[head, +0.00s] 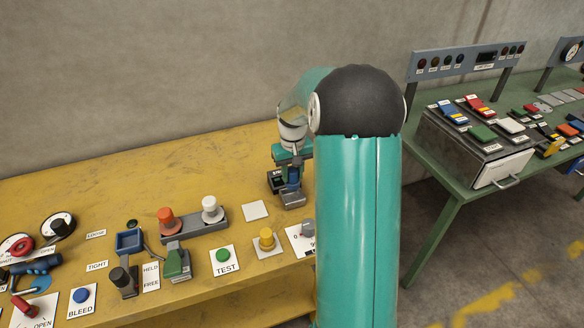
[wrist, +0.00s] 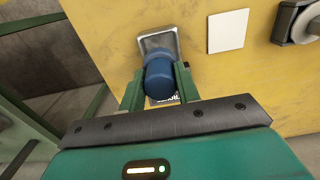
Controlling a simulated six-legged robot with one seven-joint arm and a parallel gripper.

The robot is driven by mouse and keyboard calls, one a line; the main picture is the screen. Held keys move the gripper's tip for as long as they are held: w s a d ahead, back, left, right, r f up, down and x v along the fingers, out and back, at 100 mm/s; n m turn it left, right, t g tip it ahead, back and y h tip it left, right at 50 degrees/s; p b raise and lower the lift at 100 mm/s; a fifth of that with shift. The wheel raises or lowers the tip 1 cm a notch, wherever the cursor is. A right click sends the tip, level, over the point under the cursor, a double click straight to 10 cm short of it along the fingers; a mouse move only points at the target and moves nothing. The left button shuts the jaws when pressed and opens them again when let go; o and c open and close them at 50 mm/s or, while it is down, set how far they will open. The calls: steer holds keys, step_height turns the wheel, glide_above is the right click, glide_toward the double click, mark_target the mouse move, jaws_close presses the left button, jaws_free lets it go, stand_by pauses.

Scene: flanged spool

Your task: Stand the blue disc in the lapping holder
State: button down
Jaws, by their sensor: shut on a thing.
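The blue disc (wrist: 160,74) is between the two green fingers of my gripper (wrist: 158,84) in the wrist view, and the fingers are shut on it. It looks like a short rounded blue piece. The grey lapping holder (wrist: 156,40) lies right behind and beneath it on the yellow bench, partly hidden by the disc. In the head view my gripper (head: 291,172) points down over the holder (head: 292,200), with the blue disc (head: 292,182) small between the fingers. I cannot tell whether the disc touches the holder.
A white square plate (head: 255,210) lies left of the holder on the yellow bench (head: 110,185). A grey block with an orange knob (head: 168,218) and a white knob (head: 210,207) stands further left. A yellow button (head: 266,238) is in front. My arm hides part of the bench's right end.

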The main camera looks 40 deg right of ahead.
mark_target(292, 187)
steer(key=shift+w+f, duration=0.1)
steer(key=shift+f, duration=3.05)
steer(key=c, duration=0.9)
jaws_free()
steer(key=shift+r, duration=0.1)
step_height(292, 187, up, 14)
steer(key=shift+f, duration=0.15)
steer(key=shift+a, duration=0.1)
